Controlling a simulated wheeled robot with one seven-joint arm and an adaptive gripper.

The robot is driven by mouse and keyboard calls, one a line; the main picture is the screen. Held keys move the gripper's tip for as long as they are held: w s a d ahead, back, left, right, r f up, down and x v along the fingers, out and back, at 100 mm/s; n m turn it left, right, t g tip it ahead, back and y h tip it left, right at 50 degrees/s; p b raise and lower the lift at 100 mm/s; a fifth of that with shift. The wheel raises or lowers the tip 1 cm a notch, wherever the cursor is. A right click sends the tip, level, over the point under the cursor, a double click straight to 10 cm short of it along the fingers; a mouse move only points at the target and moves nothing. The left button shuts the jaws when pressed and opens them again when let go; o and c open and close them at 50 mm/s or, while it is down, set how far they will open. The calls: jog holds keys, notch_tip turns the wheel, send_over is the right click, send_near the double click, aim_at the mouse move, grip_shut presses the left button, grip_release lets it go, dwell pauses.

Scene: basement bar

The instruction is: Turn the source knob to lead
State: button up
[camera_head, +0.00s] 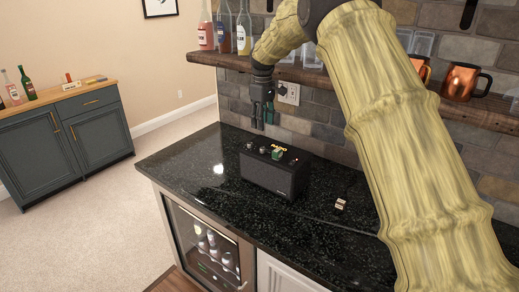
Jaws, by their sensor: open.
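A black box-shaped amplifier (268,179) stands on the dark counter. Its top panel carries several small knobs, including silvery ones on the left (250,146) and a green one (277,154) near the middle. A yellow label that seems to read "RADIO" (279,147) is by the green knob, and a small red light shows to its right. Which knob is the source knob, and where it points, is too small to tell. My gripper (263,125) is open and empty, fingers pointing down, above and behind the amplifier's top. It looks apart from the knobs.
The black speckled counter (200,165) is clear left of the amplifier. A small beige tagged item (340,204) and a cable lie to its right. A wooden shelf (230,62) with bottles and copper mugs (463,82) overhangs behind, near my arm. A wall outlet (288,93) is close to my gripper.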

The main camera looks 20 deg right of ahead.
aim_at(263, 148)
notch_tip(263, 148, down, 10)
jog(key=p, duration=0.3)
jog(key=shift+s+d+r+p, duration=0.15)
jog(key=shift+r+p, duration=0.1)
jog(key=shift+p, duration=0.15)
jog(key=shift+f, duration=0.6)
jog(key=shift+c, duration=0.8)
grip_shut()
